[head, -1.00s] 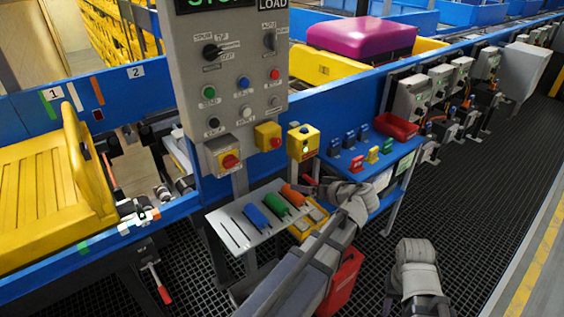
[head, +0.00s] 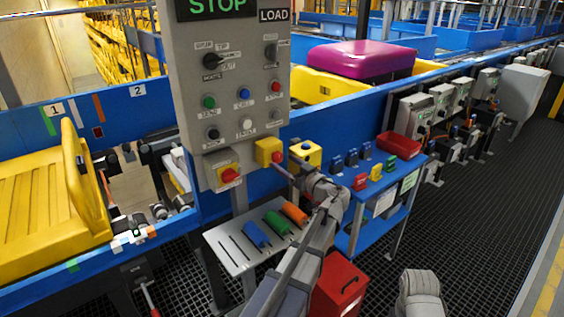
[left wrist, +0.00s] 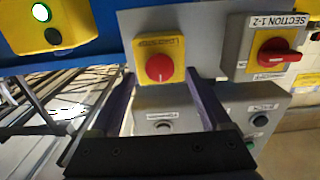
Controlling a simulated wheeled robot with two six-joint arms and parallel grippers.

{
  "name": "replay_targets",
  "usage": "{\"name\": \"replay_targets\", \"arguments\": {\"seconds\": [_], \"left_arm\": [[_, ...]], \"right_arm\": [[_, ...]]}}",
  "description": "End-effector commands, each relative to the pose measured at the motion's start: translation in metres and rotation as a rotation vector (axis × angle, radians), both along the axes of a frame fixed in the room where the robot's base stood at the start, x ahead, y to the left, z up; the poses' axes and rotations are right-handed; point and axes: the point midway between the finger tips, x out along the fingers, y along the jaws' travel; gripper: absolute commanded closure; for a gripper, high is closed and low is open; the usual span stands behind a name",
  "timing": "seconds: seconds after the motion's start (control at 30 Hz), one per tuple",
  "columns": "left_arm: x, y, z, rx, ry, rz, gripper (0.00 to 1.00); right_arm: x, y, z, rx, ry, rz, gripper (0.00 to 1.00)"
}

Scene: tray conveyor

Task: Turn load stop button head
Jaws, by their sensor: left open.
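Whether a finger touches the head cannot be told. My right gripper is not in view.
A red rotary switch (head: 230,175) on a yellow plate sits left of the button, and a yellow box (head: 307,153) sits right. The grey control panel (head: 225,95) stands above. A tool shelf (head: 232,257) and a red bin (head: 340,287) are below.

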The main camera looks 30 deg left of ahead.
Motion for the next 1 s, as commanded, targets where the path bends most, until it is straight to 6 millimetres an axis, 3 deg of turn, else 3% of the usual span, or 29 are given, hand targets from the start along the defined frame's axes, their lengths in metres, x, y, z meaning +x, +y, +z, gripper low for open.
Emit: {"name": "replay_targets", "arguments": {"seconds": [0.2, 0.57, 1.0], "left_arm": [[0.008, 0.019, 0.0, -0.001, 0.0, 0.0, 0.19], [0.009, 0.022, 0.0, -0.001, 0.0, -0.001, 0.2], [0.009, 0.022, 0.0, -0.001, 0.0, -0.001, 0.69]], "right_arm": [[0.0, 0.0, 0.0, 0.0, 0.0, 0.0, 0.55], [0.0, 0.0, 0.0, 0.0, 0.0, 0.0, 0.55], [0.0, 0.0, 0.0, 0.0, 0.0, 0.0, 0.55]]}}
